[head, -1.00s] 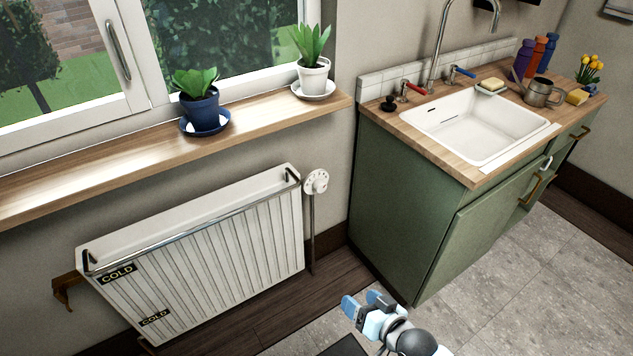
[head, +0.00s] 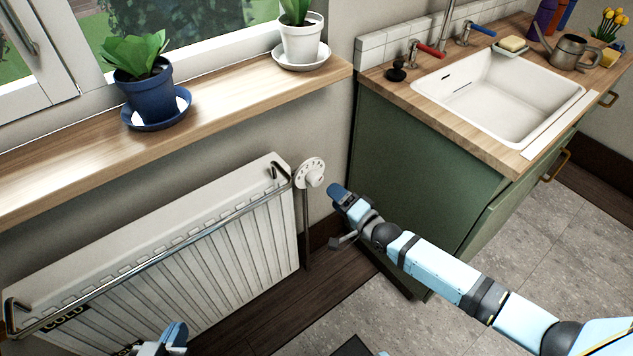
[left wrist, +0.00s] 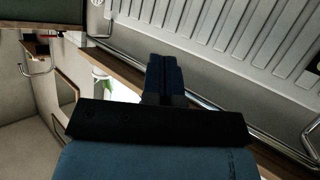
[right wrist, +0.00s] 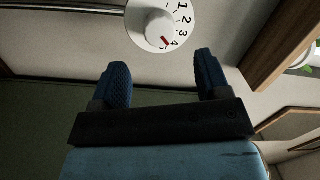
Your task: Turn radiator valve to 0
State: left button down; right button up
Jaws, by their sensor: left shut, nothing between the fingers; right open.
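The radiator valve (head: 311,174) is a round white dial with a knob at the radiator's right end. In the right wrist view the dial (right wrist: 153,22) shows the numbers 1 to 4, and its red mark sits close to the 4. My right gripper (head: 337,192) is just right of and below the valve, apart from it. In the right wrist view its blue fingers (right wrist: 163,80) are open and empty, with the dial beyond them. My left gripper (head: 172,338) is low in front of the radiator. Its fingers (left wrist: 163,75) are shut together with nothing between them.
The white radiator (head: 190,240) carries a metal rail along its front top edge. A wooden sill (head: 225,100) with a blue pot (head: 147,95) and a white pot (head: 302,40) overhangs above. A green sink cabinet (head: 425,165) stands close on the right.

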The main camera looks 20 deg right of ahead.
aim_at(318, 182)
jog(key=b+x, duration=0.1)
jog(key=x, duration=0.5)
jog(key=shift+w+a+f, duration=0.1)
jog(key=shift+w, duration=0.25)
pick_arm(q)
jog(key=shift+w+d+r+t+h+b, duration=0.1)
jog(key=shift+w+d+r+t+h, duration=0.2)
jog(key=shift+r, duration=0.5)
jog(key=shift+w+d+r+t+h+b, duration=0.15)
jog(key=shift+w+d+r+t, duration=0.3)
jog(key=shift+r, duration=0.35)
jog(key=shift+w+d+r+t+h+b, duration=0.1)
jog(key=shift+w+d+r+t+h, duration=0.2)
jog(key=shift+r, duration=0.5)
pick_arm(e)
jog(key=shift+x, duration=0.75)
jog(key=shift+c, duration=0.3)
pick_arm(q)
jog(key=shift+a+f, duration=0.1)
pick_arm(e)
jog(key=c, duration=0.9)
